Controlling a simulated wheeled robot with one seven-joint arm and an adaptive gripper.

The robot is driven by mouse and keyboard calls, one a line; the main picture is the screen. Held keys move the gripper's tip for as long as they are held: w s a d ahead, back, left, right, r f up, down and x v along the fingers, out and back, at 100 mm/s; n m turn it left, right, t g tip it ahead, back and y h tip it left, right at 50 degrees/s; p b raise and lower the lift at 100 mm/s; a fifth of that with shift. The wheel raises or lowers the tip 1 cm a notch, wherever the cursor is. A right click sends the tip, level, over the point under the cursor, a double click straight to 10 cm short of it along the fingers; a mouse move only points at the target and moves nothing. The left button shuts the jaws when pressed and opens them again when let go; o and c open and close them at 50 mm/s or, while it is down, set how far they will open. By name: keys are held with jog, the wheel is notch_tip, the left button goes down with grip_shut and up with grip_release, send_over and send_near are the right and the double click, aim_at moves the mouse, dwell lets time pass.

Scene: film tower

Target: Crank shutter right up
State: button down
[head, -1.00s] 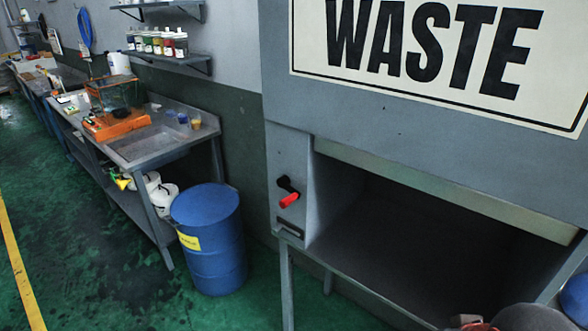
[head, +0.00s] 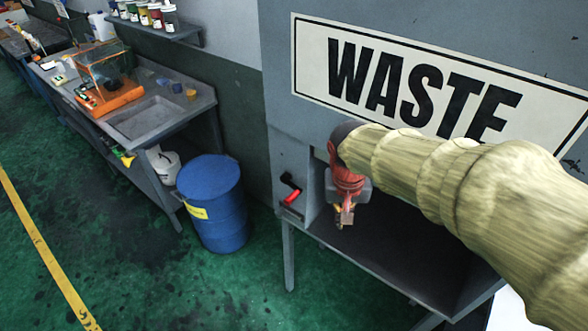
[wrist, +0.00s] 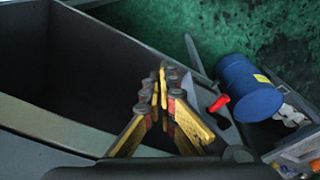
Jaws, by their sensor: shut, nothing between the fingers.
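The crank (head: 290,189) is a black arm with a red handle on the narrow left panel of the grey waste cabinet (head: 283,110). Its red handle (wrist: 219,103) also shows in the wrist view, right of the fingertips. My gripper (head: 345,222) is in front of the cabinet opening, to the right of the crank and apart from it. In the wrist view its yellow fingers (wrist: 163,75) are shut and empty. A pale strip (wrist: 45,128), likely the shutter's lower edge, crosses the opening in the wrist view. In the head view my arm hides most of it.
A blue drum (head: 211,203) stands on the floor left of the cabinet; it also shows in the wrist view (wrist: 248,87). A steel sink bench (head: 150,118) with an orange-based box (head: 105,98) is farther left. Green floor in front is clear.

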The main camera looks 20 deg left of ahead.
jog(key=w+a+r+m+p, duration=0.1)
jog(key=w+a+r+p, duration=0.1)
jog(key=w+a+p, duration=0.3)
jog(key=w+a+r+m+p, duration=0.1)
jog(key=w+a+r+p, duration=0.15)
jog(key=a, duration=0.45)
jog(key=m+t+p, duration=0.1)
jog(key=m+p, duration=0.2)
jog(key=m, duration=0.1)
send_near(296, 193)
jog(key=shift+h, duration=0.4)
jog(key=p+x, duration=0.1)
jog(key=x, duration=0.3)
jog(key=shift+w+a+f+p, duration=0.2)
jog(key=shift+f+p, duration=0.05)
jog(key=shift+p, duration=0.15)
jog(key=shift+f, duration=0.8)
